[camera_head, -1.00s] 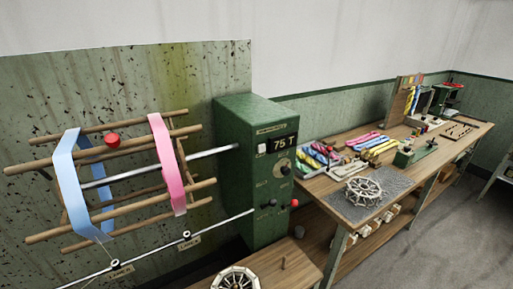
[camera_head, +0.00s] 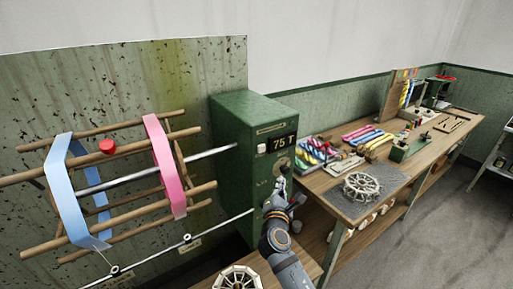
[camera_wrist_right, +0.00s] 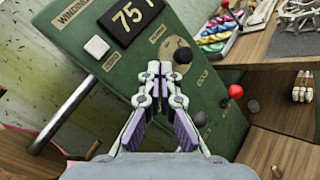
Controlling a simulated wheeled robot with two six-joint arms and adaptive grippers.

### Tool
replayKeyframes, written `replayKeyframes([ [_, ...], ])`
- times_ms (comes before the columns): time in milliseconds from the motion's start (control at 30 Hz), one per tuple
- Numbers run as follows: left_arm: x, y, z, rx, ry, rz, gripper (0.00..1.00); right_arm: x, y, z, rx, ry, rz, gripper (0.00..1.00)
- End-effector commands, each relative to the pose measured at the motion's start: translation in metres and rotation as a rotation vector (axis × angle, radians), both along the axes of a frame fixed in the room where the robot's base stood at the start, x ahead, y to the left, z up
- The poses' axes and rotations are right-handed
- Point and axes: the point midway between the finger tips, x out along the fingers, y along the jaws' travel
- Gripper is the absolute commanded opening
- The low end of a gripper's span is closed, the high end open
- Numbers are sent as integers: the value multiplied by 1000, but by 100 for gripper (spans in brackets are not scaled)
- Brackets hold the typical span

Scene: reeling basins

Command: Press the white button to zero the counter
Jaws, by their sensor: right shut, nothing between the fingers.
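The white button (camera_head: 262,148) sits on the front of the green counter box (camera_head: 240,170), left of the display (camera_head: 284,143), which reads "75 T". In the right wrist view the white button (camera_wrist_right: 97,46) is at the upper left of the panel, below the "WINDING" lettering. My right gripper (camera_head: 281,184) is in front of the lower part of the panel, below and right of the button, apart from it. In the right wrist view its closed fingertips (camera_wrist_right: 158,70) point up at the panel with nothing between them. My left gripper is not in view.
A black knob (camera_wrist_right: 183,54) and a red-ended lever (camera_wrist_right: 236,91) stick out of the panel. The wooden reel (camera_head: 105,180) with blue and pink bands turns on a rod at left. A workbench (camera_head: 400,160) with skeins and a spoked wheel (camera_head: 362,187) stands at right.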

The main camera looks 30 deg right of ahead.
Motion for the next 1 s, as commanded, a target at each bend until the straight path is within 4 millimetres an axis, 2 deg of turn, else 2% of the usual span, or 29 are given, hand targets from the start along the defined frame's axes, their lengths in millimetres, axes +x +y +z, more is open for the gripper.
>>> replayKeyframes([
  [33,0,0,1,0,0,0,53,-3,-2,19,-34,-15,-15,0],
  [100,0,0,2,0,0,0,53,-8,-4,39,-79,-29,-36,0],
  [200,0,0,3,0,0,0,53,-13,-6,58,-122,-42,-57,0],
  [300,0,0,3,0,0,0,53,-16,-7,66,-143,-46,-69,0],
  [733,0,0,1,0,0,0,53,-13,-7,67,-146,-47,-70,0],
  [1000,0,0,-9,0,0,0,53,21,-4,65,-145,-49,-70,0],
])
